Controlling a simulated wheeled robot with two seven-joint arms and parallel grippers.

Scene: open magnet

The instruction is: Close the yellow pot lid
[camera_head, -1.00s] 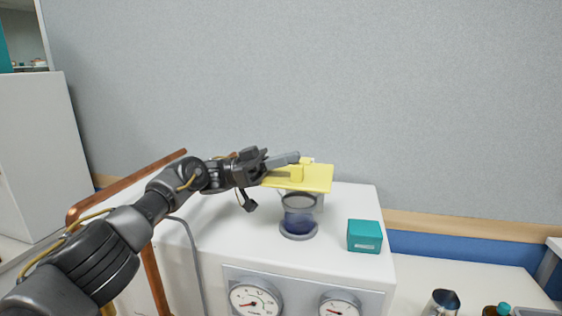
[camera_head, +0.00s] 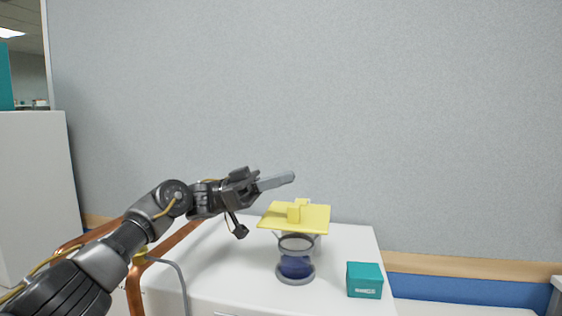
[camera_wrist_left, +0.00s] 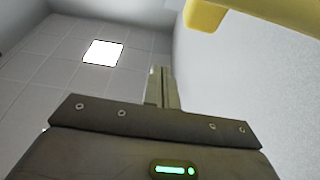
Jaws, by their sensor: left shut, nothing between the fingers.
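The yellow lid (camera_head: 312,222) is a flat square plate with a yellow block handle on top. It sits above the glass pot (camera_head: 297,244), which has dark blue contents and a grey base. The lid looks somewhat tilted, and a gap shows between its front edge and the pot's rim. My left gripper (camera_head: 291,177) is shut and empty, above the lid's handle and apart from it in the head view. In the left wrist view the shut fingers (camera_wrist_left: 163,88) point up the picture, and part of the yellow lid (camera_wrist_left: 265,12) shows at the top right. My right gripper is not in view.
The pot stands on a white cabinet top (camera_head: 225,262). A teal box (camera_head: 364,280) lies to the right of the pot. A copper pipe (camera_head: 180,240) rises at the left near my arm. A grey wall panel is behind; the space above the lid is clear.

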